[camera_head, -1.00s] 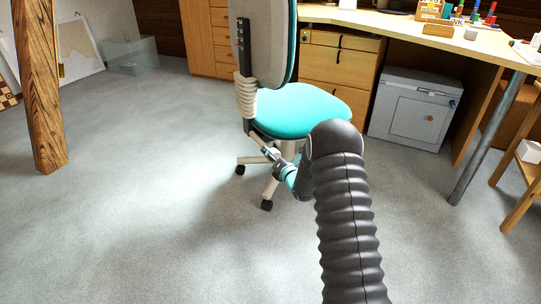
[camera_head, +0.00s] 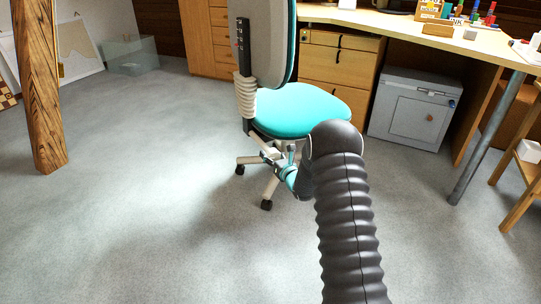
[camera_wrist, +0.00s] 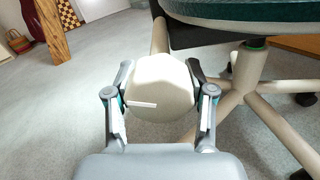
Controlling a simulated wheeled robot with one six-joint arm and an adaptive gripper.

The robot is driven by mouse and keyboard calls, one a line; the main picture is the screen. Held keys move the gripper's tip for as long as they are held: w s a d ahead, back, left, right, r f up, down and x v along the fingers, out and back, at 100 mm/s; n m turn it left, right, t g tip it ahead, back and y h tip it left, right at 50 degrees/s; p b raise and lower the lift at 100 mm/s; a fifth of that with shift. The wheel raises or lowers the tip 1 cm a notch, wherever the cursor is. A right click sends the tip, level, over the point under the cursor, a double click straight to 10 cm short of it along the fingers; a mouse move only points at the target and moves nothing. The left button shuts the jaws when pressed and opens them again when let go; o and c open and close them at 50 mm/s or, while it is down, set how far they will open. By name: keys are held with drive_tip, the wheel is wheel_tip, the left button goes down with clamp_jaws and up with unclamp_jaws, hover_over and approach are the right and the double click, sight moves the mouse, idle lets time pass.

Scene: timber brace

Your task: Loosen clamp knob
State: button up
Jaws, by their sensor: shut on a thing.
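The clamp knob (camera_wrist: 165,88) is a cream, rounded, many-sided knob with a white line on its face, left of the middle. It fills the space between the two fingers of my gripper (camera_wrist: 160,70) in the wrist view, one finger on each side. My gripper is shut on it. In the head view my gripper (camera_head: 277,157) is under the seat of the teal office chair (camera_head: 300,110), and I cannot clearly make out the knob there. The chair's seat edge (camera_wrist: 250,14) shows at the top right of the wrist view.
The chair's legs (camera_wrist: 268,112) spread on the right, close to my gripper. A wooden desk (camera_head: 400,22) with drawers and a grey safe (camera_head: 415,108) stand behind. A timber post (camera_head: 40,90) stands at the left. The floor between post and chair is clear.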

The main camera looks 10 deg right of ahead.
drive_tip(key=shift+d, duration=0.1)
idle(0.3)
drive_tip(key=o, duration=1.2)
drive_tip(key=shift+f, duration=0.1)
drive_tip(key=shift+c, duration=0.2)
drive_tip(key=v, duration=1.2)
